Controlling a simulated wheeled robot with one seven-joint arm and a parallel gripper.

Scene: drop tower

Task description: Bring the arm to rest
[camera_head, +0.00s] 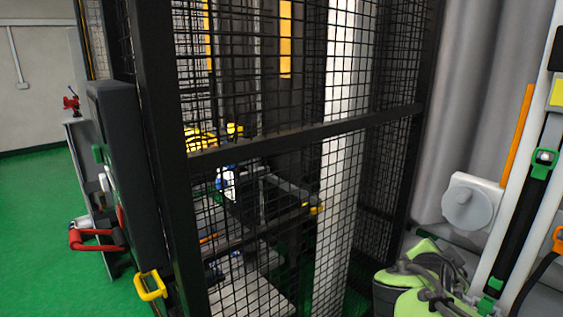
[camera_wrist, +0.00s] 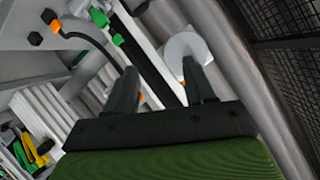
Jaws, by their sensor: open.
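My gripper (camera_wrist: 158,72) shows in the wrist view, its two dark fingers pointing up the picture. The fingers stand apart and I see nothing held between them. Beyond the right fingertip is a white round part (camera_wrist: 187,50) with a notch. I cannot tell how far it is from the finger. In the head view, a lime green and black part (camera_head: 430,285) at the bottom right may be my arm; I cannot be sure. The fingertips do not show clearly in that view.
A black mesh cage (camera_head: 265,150) fills the middle of the head view. A dark box (camera_head: 125,150) with red and yellow handles hangs on its left. A white panel (camera_head: 500,255) with straps stands at the right. Green floor (camera_head: 35,215) is clear at the left.

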